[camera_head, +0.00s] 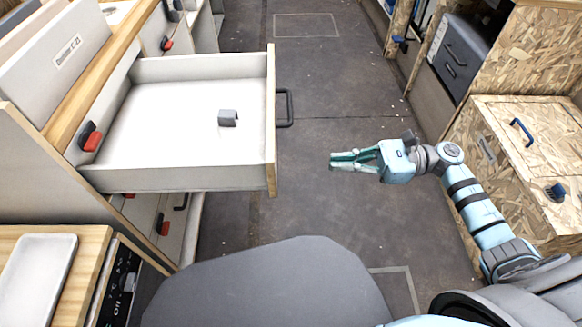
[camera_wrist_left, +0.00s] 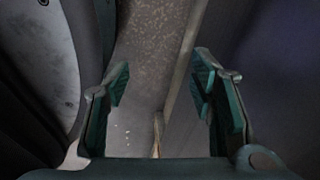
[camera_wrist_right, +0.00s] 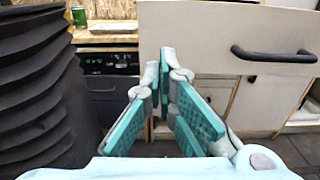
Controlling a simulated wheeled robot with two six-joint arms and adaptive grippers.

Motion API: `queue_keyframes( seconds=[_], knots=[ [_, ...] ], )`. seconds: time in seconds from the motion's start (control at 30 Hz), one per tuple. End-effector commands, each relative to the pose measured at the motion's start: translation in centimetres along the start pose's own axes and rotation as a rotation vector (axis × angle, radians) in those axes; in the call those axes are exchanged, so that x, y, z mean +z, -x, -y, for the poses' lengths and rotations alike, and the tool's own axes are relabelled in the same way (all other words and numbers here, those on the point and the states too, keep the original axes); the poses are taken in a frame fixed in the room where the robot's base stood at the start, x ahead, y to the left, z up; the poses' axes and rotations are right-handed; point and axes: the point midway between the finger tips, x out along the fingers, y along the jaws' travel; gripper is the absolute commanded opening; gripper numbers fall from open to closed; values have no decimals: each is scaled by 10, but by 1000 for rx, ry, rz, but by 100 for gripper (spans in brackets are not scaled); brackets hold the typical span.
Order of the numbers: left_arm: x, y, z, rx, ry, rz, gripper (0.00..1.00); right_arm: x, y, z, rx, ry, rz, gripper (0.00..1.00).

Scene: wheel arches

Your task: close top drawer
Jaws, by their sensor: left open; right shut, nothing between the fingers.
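The top drawer (camera_head: 160,178) is white with a wood-edged front, and it stands pulled far out from the cabinet on the left in the head view. Its dark handle (camera_head: 285,108) is on the front's right side. The drawer front (camera_wrist_right: 205,38) and handle (camera_wrist_right: 272,54) also show in the right wrist view. A small grey block (camera_head: 228,118) lies in the drawer. My right gripper (camera_head: 333,161) is shut and empty, right of the drawer front and apart from it. My left gripper (camera_wrist_left: 160,85) shows only in its wrist view, open with nothing between its fingers.
A wood-topped counter with a white tray (camera_head: 38,268) and a control panel (camera_head: 122,285) is at lower left. Chipboard cabinets (camera_head: 515,130) stand on the right. The grey floor (camera_head: 325,75) between the two sides is clear.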

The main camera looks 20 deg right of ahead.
Motion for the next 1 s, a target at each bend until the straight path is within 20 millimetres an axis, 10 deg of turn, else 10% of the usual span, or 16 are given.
queue_keyframes(
  seconds=[0.5, 1.0],
  knots=[
    [0, 4, -8, 12, 8, 1, 50, 1, -97, 1, -3, -4, 5, 0],
    [1, 4, -6, 9, 6, 3, 50, 0, -104, 1, -5, -6, 3, 0]
  ],
)
